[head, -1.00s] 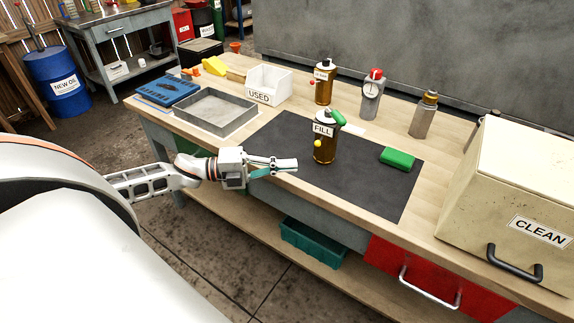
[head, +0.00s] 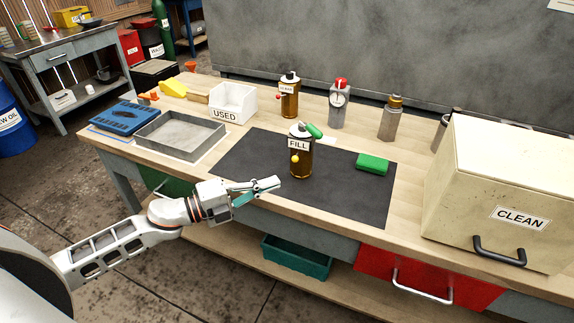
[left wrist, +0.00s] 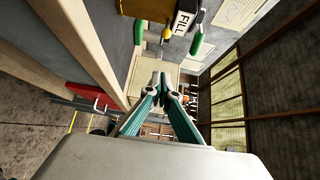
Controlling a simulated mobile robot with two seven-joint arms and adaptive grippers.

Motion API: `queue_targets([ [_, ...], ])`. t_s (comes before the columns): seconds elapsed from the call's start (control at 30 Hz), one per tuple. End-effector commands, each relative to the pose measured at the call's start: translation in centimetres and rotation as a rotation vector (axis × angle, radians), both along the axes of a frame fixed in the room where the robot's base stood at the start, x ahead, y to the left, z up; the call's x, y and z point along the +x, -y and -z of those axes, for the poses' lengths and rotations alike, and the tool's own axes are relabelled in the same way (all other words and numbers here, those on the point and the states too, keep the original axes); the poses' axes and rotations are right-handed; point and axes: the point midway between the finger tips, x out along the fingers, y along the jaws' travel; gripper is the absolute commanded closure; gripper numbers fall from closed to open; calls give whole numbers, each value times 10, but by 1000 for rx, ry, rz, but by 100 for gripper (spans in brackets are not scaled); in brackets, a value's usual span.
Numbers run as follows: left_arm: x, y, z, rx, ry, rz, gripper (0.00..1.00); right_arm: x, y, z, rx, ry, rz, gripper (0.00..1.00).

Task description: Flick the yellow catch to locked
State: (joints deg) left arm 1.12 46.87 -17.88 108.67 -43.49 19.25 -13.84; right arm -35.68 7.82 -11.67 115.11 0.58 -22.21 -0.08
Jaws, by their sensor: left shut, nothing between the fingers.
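The amber bottle marked FILL (head: 299,168) stands upright on the dark mat. It has a black top and a green lever (head: 313,130). The small round yellow catch (head: 295,158) is on its front, just below the label. The bottle also shows at the top of the left wrist view (left wrist: 152,8), with the yellow catch (left wrist: 166,33) beside the FILL label. My left gripper (head: 276,183) is shut and empty, at the mat's front edge, in front and a little left of the bottle. Its fingertips (left wrist: 160,80) are apart from the catch. My right gripper is out of view.
A green block (head: 372,164) lies right of the bottle on the mat (head: 340,198). Behind stand another amber bottle (head: 289,98) and grey bottles. The CLEAN box (head: 470,205) is at right; the USED bin (head: 236,102) and grey tray (head: 180,135) are at left.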

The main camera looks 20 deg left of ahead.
Motion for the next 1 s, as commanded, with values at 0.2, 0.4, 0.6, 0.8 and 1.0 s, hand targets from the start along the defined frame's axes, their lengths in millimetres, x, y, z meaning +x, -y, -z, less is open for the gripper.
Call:
queue_targets([
  [0.2, 0, 0, 0, 0, 0, 1, 100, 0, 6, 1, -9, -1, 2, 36],
  [0.4, 11, 9, -2, -2, 4, 1, 100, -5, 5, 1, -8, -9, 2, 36],
  [0.6, 34, 30, -3, -1, 4, 1, 100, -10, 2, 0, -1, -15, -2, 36],
  [0.8, 61, 55, -3, -1, 4, 2, 100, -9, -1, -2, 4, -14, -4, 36],
  [1.0, 81, 53, 3, 3, -2, -2, 100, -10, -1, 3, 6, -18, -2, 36],
])
